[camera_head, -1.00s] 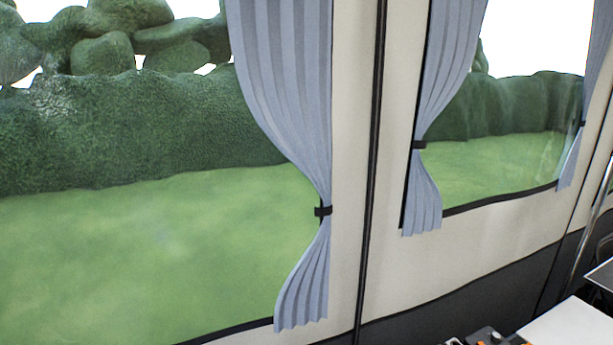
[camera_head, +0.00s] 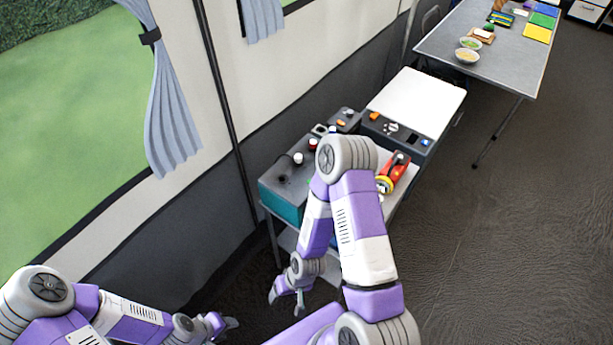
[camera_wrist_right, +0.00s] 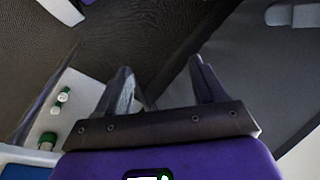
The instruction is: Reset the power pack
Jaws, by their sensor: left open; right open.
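A dark grey unit with a teal side (camera_head: 283,206) stands on a small stand by the tent wall. Red and white knob-like parts are on its top. A grey panel (camera_head: 405,133) with an orange switch and a blue part adjoins a white-topped box. I cannot tell which is the power pack. My right gripper (camera_head: 285,293) is open and empty, low in front of the stand; its spread fingers also show in the right wrist view (camera_wrist_right: 168,88). My left gripper (camera_head: 230,324) is open near the floor, farther left. My right arm hides part of the stand.
A red and yellow torch-like item (camera_head: 394,173) lies on the stand's right side. A grey table (camera_head: 490,62) with bowls and coloured items stands at the back right. The tent wall is close on the left. Floor (camera_head: 520,230) at right is clear.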

